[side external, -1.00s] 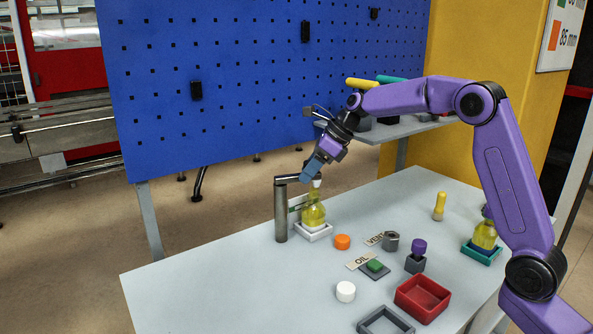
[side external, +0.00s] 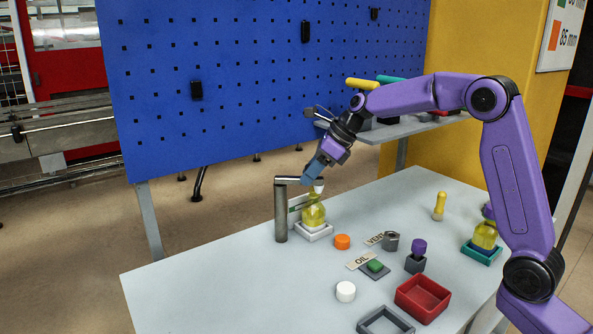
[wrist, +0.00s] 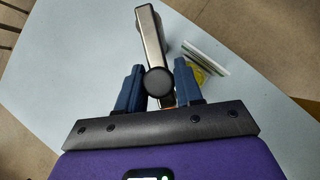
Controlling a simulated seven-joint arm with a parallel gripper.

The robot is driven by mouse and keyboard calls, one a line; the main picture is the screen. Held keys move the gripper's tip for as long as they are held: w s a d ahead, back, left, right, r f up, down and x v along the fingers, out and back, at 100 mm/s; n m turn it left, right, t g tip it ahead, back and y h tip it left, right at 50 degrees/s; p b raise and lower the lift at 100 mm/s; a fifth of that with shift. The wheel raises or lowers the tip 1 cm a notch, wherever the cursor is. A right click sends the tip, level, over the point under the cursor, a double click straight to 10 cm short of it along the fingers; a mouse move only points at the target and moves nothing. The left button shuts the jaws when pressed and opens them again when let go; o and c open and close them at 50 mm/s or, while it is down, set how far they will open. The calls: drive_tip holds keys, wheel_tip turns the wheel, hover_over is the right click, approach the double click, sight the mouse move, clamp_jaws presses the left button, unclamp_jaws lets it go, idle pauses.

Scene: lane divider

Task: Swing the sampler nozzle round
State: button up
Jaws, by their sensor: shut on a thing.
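The sampler nozzle (side external: 289,180) is a grey metal arm on top of an upright post (side external: 281,215), with a white tip (side external: 319,188) at its free end. My gripper (side external: 309,177) is shut on the free end of this arm. In the wrist view the nozzle arm (wrist: 150,38) runs between the blue fingers of my gripper (wrist: 158,68), with a round black cap (wrist: 157,82) between them. A flask of yellow liquid (side external: 314,213) stands in a white holder (side external: 314,233) below the tip. My gripper hides part of the nozzle's end.
An orange cap (side external: 342,242), a white cap (side external: 346,291), VENT (side external: 375,239) and OIL (side external: 361,260) labels, a red tray (side external: 423,299) and a second yellow flask (side external: 485,235) are on the table (side external: 200,275). The table's left part is clear. A blue pegboard (side external: 250,90) stands behind.

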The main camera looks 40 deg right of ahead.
drive_tip(key=shift+s+a, duration=0.15)
drive_tip(key=shift+a, duration=0.05)
drive_tip(key=shift+s+a, duration=0.4)
drive_tip(key=shift+a, duration=0.1)
idle(0.4)
